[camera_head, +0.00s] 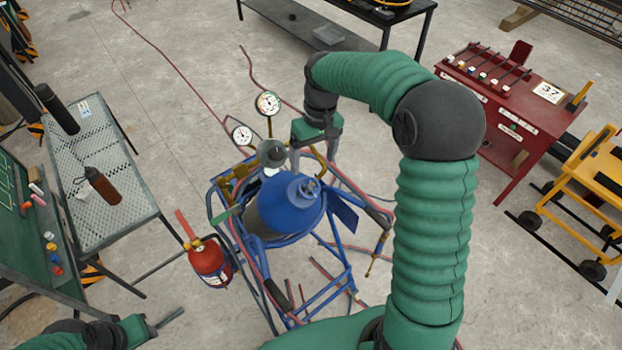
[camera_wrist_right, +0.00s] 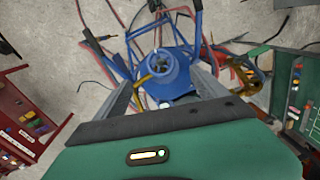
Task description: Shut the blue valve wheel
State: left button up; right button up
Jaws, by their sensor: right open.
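A blue gas cylinder (camera_head: 285,212) stands in a blue tube-frame cart. At its top is a round blue valve part (camera_head: 304,188), which I take for the valve wheel; its exact shape is too small to tell. In the right wrist view the blue valve part (camera_wrist_right: 160,64) shows as a ring with a dark centre. My right gripper (camera_head: 312,164) is open and empty, its fingers pointing down just above and behind the valve, apparently apart from it. My left gripper (camera_head: 166,321) is at the bottom left, far from the cylinder; its finger gap is unclear.
Two gauges (camera_head: 267,103) and a grey cylinder top (camera_head: 271,152) stand close beside the valve. A red extinguisher (camera_head: 209,262) hangs at the cart's left. Hoses lie around the cart. A mesh table (camera_head: 110,190) is left; a red bench (camera_head: 530,95) is right.

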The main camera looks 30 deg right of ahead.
aim_at(309, 186)
jog(key=f, duration=0.3)
jog(key=f+p, duration=0.1)
jog(key=f, duration=0.2)
jog(key=a+f+p, duration=0.1)
jog(key=f, duration=0.2)
jog(key=shift+w+a, duration=0.1)
jog(key=shift+w, duration=0.05)
jog(key=shift+f, duration=0.45)
jog(key=shift+d+f, duration=0.2)
jog(key=shift+d, duration=0.2)
jog(key=shift+w+a, duration=0.1)
jog(key=shift+a, duration=0.25)
jog(key=c, duration=0.7)
jog(key=shift+d, duration=0.1)
jog(key=c, duration=0.7)
